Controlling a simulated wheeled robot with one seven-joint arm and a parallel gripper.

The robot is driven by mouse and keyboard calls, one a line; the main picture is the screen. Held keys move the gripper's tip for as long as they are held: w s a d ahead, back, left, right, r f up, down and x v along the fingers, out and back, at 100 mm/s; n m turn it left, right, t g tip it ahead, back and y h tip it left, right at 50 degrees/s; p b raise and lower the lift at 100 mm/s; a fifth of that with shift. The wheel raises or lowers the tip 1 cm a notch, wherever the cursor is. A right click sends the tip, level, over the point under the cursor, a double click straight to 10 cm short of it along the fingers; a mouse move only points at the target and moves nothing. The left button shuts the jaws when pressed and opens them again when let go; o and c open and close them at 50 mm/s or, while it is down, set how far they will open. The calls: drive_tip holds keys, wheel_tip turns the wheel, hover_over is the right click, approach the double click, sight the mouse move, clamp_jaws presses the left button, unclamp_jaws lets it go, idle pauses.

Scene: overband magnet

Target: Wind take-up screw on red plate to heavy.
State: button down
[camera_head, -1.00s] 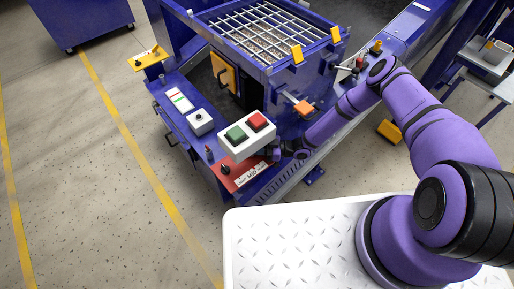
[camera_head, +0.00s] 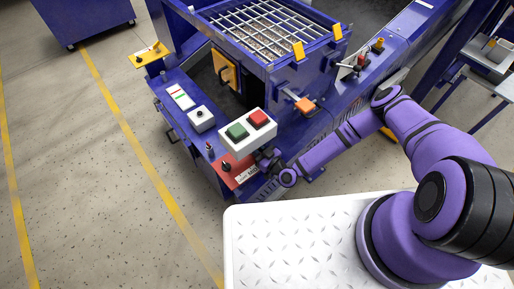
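The red plate (camera_head: 232,175) sits at the front edge of the blue machine, below a white box with a green and a red button. A small dark knob (camera_head: 226,166) stands on the plate's left part; I take it for the take-up screw. A white label (camera_head: 246,174) lies on the plate's right part, too small to read now. My gripper (camera_head: 266,160) is dark and small, at the plate's right end beside the button box. Its fingers are too small and partly hidden to tell whether they touch anything or are open.
The white button box (camera_head: 248,132) stands close behind the plate. Floor in front is clear.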

drive_tip(key=shift+a+m+t+h, duration=0.1)
drive_tip(key=shift+m+t+h, duration=0.4)
drive_tip(key=shift+h, duration=0.1)
drive_tip(key=c, duration=1.2)
unclamp_jaws()
drive_tip(key=shift+o, duration=0.2)
drive_tip(key=shift+s, duration=0.1)
drive_tip(key=v, duration=1)
drive_tip(key=shift+s, duration=0.35)
